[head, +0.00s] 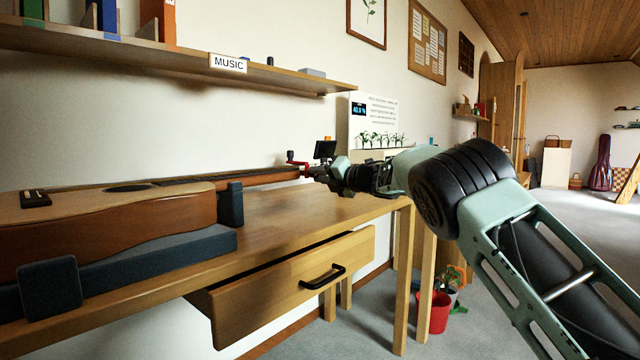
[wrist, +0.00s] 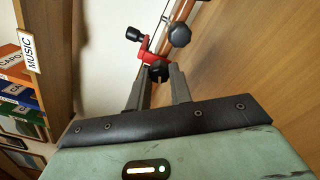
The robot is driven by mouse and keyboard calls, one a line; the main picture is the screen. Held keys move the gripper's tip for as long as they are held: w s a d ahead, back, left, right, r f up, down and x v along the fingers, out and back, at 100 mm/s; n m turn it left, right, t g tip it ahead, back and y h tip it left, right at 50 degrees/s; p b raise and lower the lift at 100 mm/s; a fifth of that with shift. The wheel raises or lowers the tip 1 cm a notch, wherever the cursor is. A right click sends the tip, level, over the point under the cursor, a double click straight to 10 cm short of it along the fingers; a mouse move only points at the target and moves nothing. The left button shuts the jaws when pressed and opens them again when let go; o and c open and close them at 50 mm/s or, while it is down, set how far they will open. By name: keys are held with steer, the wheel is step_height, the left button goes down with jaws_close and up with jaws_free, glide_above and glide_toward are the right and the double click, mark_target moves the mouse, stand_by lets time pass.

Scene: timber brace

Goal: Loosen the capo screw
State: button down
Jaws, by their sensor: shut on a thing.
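The guitar (head: 110,222) lies on its back on the bench, its neck pointing right. A red capo (head: 298,163) is on the neck near its far right end. The red capo also shows in the wrist view (wrist: 147,53), with black knobs around it. My gripper (wrist: 159,77) is shut on the capo's lower black screw knob (wrist: 158,70), one finger on each side. In the head view my gripper (head: 312,173) reaches the capo from the right, and its fingertips are hard to make out there.
The guitar rests on a dark blue cradle (head: 150,270) on the wooden bench (head: 290,212). A drawer (head: 290,285) stands partly open below. A shelf labelled MUSIC (head: 228,63) runs above. A red pot (head: 434,312) is on the floor.

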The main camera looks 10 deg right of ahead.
steer(key=shift+f+n+b, duration=0.15)
steer(key=shift+n+b, duration=0.25)
steer(key=shift+n, duration=0.3)
steer(key=c, duration=1.5)
jaws_free()
steer(key=shift+c, duration=0.2)
steer(key=p+v, duration=0.2)
steer(key=v, duration=1.5)
steer(key=shift+s+d, duration=0.15)
